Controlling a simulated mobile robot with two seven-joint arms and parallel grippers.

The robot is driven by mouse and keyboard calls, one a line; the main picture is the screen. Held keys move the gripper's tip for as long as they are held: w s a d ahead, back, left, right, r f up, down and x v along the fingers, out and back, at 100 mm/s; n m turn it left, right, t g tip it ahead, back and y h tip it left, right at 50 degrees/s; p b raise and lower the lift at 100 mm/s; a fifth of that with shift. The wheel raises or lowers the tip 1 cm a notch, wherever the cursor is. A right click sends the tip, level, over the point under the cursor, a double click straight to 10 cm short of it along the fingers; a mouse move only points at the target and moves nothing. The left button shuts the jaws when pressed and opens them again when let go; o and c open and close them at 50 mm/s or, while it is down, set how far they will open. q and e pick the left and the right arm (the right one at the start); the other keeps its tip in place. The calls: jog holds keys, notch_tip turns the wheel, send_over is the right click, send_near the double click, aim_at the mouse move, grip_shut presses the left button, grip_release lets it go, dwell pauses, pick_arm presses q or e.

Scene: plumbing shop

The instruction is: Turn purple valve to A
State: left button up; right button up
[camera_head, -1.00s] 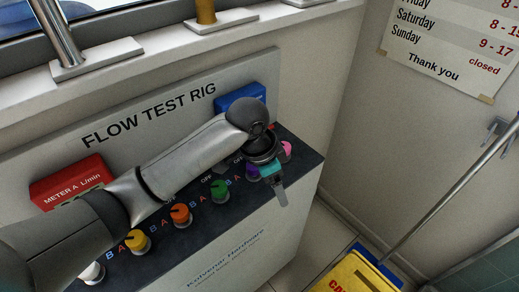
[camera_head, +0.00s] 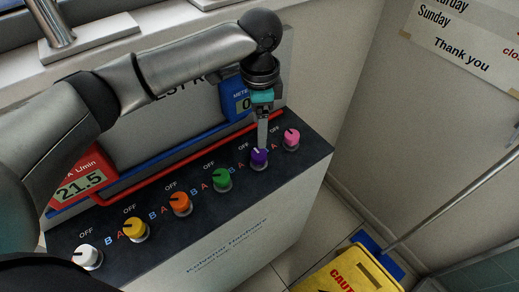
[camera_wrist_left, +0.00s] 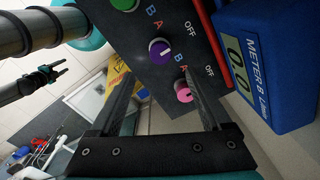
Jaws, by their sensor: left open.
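The purple valve (camera_head: 259,158) is a round knob on the dark panel, between the green and pink knobs. Its white mark points roughly towards its OFF label. A red letter A lies on its green-knob side. My left gripper (camera_head: 262,142) points down just above it. In the left wrist view the purple valve (camera_wrist_left: 160,51) shows beyond the two open fingers (camera_wrist_left: 158,92), in line with the gap between them. The gap to the knob is hard to judge. In that view my right gripper (camera_wrist_left: 52,73) shows small at the left; its opening is unclear.
The pink knob (camera_head: 291,138) and green knob (camera_head: 222,180) stand close on either side. Orange (camera_head: 180,204), yellow (camera_head: 136,230) and white (camera_head: 88,257) knobs follow to the left. Red meter A (camera_head: 78,186) reads 21.5; blue meter B (camera_wrist_left: 262,62) reads 0.0.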

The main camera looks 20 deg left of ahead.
aim_at(259, 154)
pick_arm(q)
notch_tip(259, 154, down, 10)
jog(key=shift+w+r+b, duration=0.1)
jog(key=shift+r+b, duration=0.1)
jog(key=shift+b, duration=0.4)
jog(key=shift+c, duration=0.3)
grip_shut()
jog(key=shift+r, duration=0.1)
